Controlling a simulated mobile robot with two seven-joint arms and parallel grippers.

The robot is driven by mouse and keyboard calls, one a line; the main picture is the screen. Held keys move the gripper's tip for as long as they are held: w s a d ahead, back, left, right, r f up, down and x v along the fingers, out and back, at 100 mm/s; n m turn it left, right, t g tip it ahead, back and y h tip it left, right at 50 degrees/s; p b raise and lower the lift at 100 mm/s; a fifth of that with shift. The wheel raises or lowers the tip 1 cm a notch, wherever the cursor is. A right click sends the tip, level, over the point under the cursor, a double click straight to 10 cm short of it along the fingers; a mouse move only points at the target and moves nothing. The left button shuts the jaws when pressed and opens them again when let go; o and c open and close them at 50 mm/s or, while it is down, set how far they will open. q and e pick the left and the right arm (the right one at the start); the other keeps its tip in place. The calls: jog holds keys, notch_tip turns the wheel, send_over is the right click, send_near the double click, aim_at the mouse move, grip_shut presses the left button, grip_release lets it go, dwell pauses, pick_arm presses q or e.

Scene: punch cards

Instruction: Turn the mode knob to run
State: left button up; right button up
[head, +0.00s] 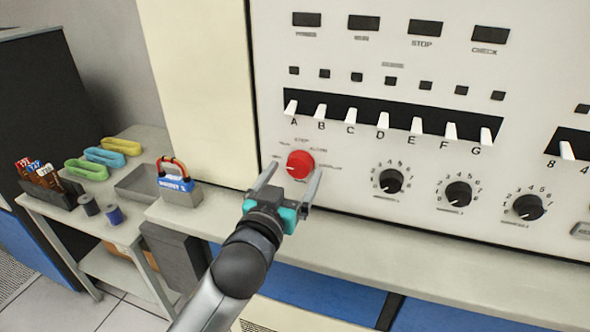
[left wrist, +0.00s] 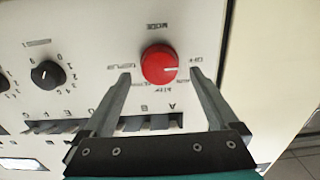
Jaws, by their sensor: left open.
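The red mode knob (head: 300,164) sits on the cream panel, with small labels around it. It also shows in the left wrist view (left wrist: 159,63), upside down, with MODE printed beside it. The other labels are too small to read surely. My left gripper (head: 294,170) is open, with one finger on each side of the knob. In the left wrist view its fingertips (left wrist: 159,73) show gaps to the knob; I cannot tell their depth. My right gripper is not in view.
Black dials (head: 391,180) lie right of the knob. White lever switches (head: 351,114) stick out above it. A ledge (head: 400,232) runs below the panel. A padlock-like blue box with a red handle (head: 174,182) stands left. A side table (head: 125,215) holds several small items.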

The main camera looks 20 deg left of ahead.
pick_arm(q)
jog(key=shift+w, duration=0.8)
jog(key=c, duration=1.4)
jog(key=shift+o, duration=0.2)
jog(key=m+p, duration=0.3)
jog(key=shift+d+r+m, duration=0.1)
jog(key=shift+m, duration=0.3)
jog(key=m+p, duration=0.1)
jog(key=m, duration=0.2)
jog(key=shift+p, duration=0.4)
jog(key=shift+d+m+p, duration=0.1)
jog(key=shift+m+p, duration=0.3)
jog(key=shift+m, duration=0.5)
